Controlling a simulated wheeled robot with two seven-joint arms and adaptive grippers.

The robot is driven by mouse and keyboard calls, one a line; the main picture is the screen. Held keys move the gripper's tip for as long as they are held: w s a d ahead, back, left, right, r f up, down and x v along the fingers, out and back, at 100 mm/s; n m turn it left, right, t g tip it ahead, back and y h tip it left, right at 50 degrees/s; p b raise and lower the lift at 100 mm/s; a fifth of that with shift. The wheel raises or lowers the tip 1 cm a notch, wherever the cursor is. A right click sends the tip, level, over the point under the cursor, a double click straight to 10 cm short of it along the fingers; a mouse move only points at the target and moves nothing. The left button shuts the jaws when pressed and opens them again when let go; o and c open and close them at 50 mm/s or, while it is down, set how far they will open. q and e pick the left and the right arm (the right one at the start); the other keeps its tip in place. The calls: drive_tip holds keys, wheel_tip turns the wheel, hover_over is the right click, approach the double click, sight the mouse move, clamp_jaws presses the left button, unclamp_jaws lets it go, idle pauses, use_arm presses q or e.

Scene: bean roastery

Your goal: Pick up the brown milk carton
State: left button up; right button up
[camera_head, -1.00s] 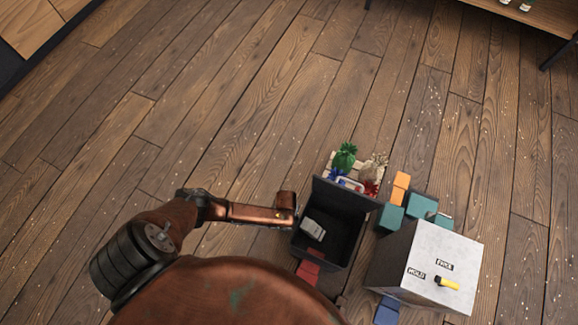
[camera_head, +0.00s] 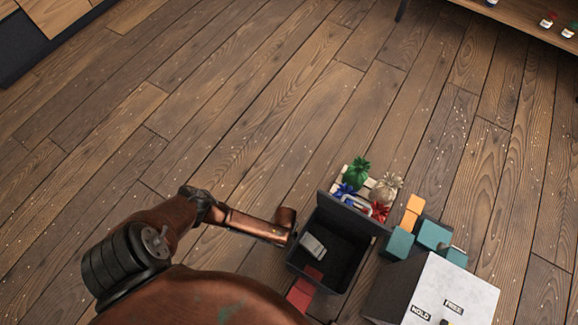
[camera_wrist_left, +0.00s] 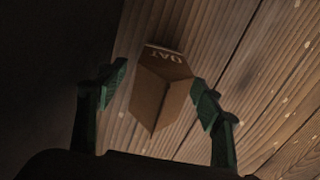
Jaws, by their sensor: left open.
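The brown milk carton (camera_wrist_left: 163,95) shows in the left wrist view, with a folded gable top and pale letters reading OAT. Behind it is the wooden floor. My left gripper (camera_wrist_left: 160,84) is open, with one green-padded finger on each side of the carton. The right finger looks close to the carton's edge; I cannot tell whether it touches. There is a gap on the left side. In the head view my left arm comes in from the left, and its fingers and the brown carton cannot be made out there. My right gripper is not in view.
A dark open bin (camera_head: 354,278) with a pale item (camera_head: 312,245) inside stands beside my left wrist. Teal blocks (camera_head: 433,234) and a white-topped box (camera_head: 455,290) stand right. The floor at upper left is clear.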

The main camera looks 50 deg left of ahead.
use_arm(q)
drive_tip(key=shift+c, duration=0.3)
drive_tip(key=shift+f, duration=0.1)
drive_tip(key=c, duration=1)
drive_tip(key=shift+c, duration=0.2)
